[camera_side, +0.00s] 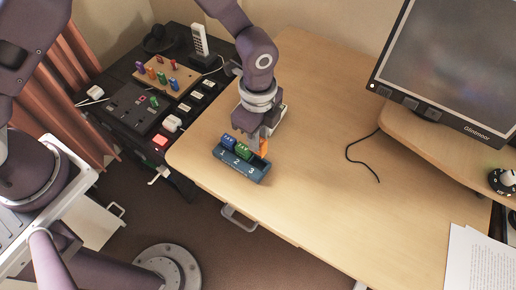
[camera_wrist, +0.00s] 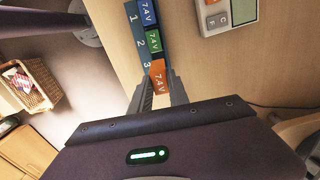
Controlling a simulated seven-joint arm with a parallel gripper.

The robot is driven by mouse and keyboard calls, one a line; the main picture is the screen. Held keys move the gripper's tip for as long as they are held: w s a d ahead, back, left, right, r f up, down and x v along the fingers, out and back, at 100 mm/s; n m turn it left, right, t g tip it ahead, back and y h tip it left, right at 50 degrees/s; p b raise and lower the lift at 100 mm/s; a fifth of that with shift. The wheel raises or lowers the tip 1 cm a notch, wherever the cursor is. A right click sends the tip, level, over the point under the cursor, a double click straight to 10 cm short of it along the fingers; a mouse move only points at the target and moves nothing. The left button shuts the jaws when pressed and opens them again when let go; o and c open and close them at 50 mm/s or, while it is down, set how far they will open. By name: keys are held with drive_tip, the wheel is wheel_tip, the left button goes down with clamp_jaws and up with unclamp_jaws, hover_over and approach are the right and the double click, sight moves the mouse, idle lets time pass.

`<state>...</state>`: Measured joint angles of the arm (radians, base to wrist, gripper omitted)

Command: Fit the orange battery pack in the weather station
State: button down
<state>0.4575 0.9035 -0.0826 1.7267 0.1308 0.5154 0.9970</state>
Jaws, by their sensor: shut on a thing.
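The orange battery pack (camera_wrist: 158,76) is between the two fingers of my gripper (camera_wrist: 160,88), which is shut on it. In the side view the orange pack (camera_side: 263,147) shows below my gripper (camera_side: 258,136), at the third place of a blue holder (camera_side: 247,174) numbered 1, 2, 3. I cannot tell whether it sits in the slot or just above. A blue pack (camera_side: 228,141) and a green pack (camera_side: 243,150) stand at places 1 and 2.
The holder is near the wooden desk's (camera_side: 330,190) left front edge. A monitor (camera_side: 450,60) stands at the right, with a black cable (camera_side: 362,160) on the desk. A dark side table (camera_side: 125,75) carries a board of coloured pieces. The middle of the desk is clear.

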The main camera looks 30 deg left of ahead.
drive_tip(key=shift+n, duration=0.5)
drive_tip(key=shift+w+a+f, duration=0.7)
drive_tip(key=shift+w+a, duration=1.55)
drive_tip(key=shift+w, duration=0.8)
drive_tip(key=shift+w+a+f, duration=0.75)
drive_tip(key=shift+w+a, duration=1.55)
drive_tip(key=shift+w, duration=0.8)
drive_tip(key=shift+w+a+f, duration=0.7)
drive_tip(key=shift+w+a, duration=1.55)
drive_tip(key=shift+w, duration=0.8)
drive_tip(key=shift+f, duration=1.55)
drive_tip(key=c, duration=1.2)
unclamp_jaws()
drive_tip(key=shift+o, duration=0.4)
drive_tip(key=shift+o, duration=1)
